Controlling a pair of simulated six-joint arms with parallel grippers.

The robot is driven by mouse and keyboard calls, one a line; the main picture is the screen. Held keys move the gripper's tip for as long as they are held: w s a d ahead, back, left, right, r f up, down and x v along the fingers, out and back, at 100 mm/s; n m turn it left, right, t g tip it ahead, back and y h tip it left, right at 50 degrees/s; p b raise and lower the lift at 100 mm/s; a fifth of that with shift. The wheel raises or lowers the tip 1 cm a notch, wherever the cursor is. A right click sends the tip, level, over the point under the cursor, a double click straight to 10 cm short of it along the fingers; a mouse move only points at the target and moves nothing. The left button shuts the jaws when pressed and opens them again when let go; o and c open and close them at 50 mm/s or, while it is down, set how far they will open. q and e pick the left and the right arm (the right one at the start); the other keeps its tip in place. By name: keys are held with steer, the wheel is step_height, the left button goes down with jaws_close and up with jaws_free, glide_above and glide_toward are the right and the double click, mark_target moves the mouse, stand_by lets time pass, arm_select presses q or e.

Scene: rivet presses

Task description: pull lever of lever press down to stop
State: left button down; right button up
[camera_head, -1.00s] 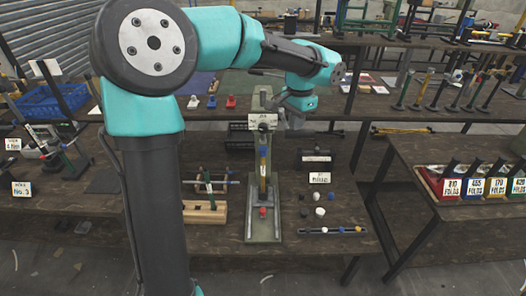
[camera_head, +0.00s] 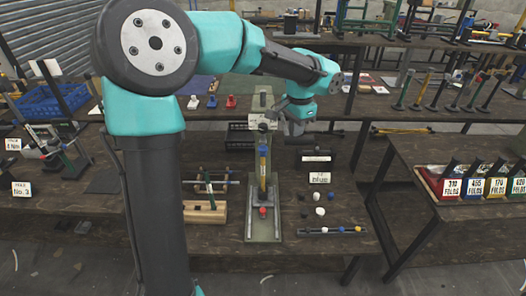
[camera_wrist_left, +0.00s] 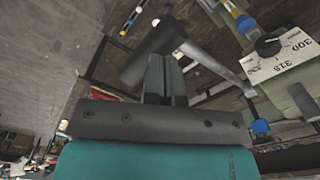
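The lever press (camera_head: 277,225) stands upright at the middle of the table, a tall grey-green frame with a blue and yellow ram and a white number plate (camera_head: 261,121). The plate also shows in the left wrist view (camera_wrist_left: 282,57). The lever's dark cylindrical handle (camera_wrist_left: 150,52) lies across my left fingertips, and its grey arm (camera_wrist_left: 215,67) runs to the right. My left gripper (camera_head: 287,127) is at the upper right of the press. Its fingers (camera_wrist_left: 165,75) look close together at the handle; their tips are partly hidden. My right gripper is not in view.
A wooden block rack (camera_head: 205,213) stands left of the press. Black and white round pieces (camera_head: 318,211), a rod with coloured rings (camera_head: 332,230) and a label card (camera_head: 320,178) lie to its right.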

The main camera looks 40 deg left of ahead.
arm_select(q)
steer(key=shift+s+d+f, duration=0.1)
steer(key=shift+f, duration=0.5)
steer(key=shift+s+d+f, duration=0.1)
steer(key=shift+f, duration=0.6)
steer(key=shift+s+f, duration=0.15)
steer(key=shift+f, duration=1.35)
steer(key=shift+d, duration=0.1)
steer(key=shift+f, duration=0.1)
steer(key=shift+f, duration=1.6)
